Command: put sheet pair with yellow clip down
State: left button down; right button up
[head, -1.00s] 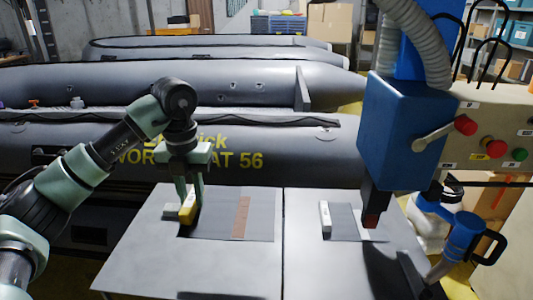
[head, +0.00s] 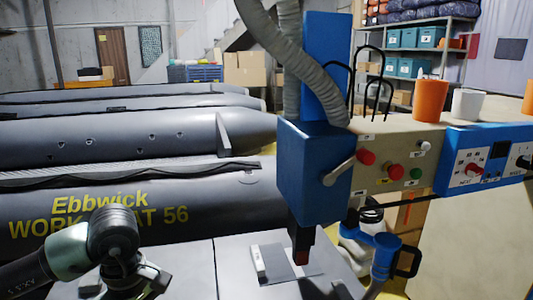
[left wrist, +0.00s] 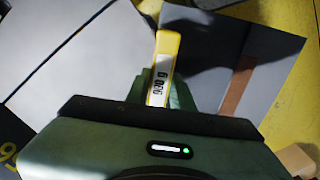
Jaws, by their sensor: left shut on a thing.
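My left gripper (left wrist: 162,90) is shut on the yellow clip (left wrist: 166,45), which has a pale face with dark digits. The grey sheet pair (left wrist: 269,62) with a brown strip (left wrist: 238,84) extends to the right of the clip in the left wrist view. Yellow floor shows beyond its edge; I cannot tell its height over the table. In the head view my left wrist is at the lower left, with its fingertips, the yellow clip and its sheets out of sight. My right gripper is not in view.
The pale table (head: 225,262) carries another grey sheet (head: 279,262) with a white clip (head: 258,263), under a blue machine head (head: 314,175). Grey boats (head: 120,140) lie behind. An orange cup (head: 431,101) stands on the control box.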

pick_arm(q)
jog(key=s+d+f+m, duration=0.1)
jog(key=m, duration=0.2)
jog(key=s+d+m, duration=0.1)
jog(key=s+m, duration=0.1)
jog(key=m, duration=0.1)
jog(key=s+d+f+m, duration=0.1)
jog(key=s+m, duration=0.1)
jog(key=m, duration=0.2)
jog(key=shift+s+f, duration=0.25)
jog(key=shift+f, duration=0.05)
jog(key=shift+s+d+f+m, duration=0.2)
jog(key=shift+s+m, duration=0.15)
jog(key=shift+m, duration=0.2)
jog(key=shift+s+d+f+m, duration=0.1)
jog(key=shift+s+d+m, duration=0.1)
jog(key=shift+s+m, duration=0.25)
jog(key=shift+w, duration=0.1)
jog(key=shift+w+a, duration=0.1)
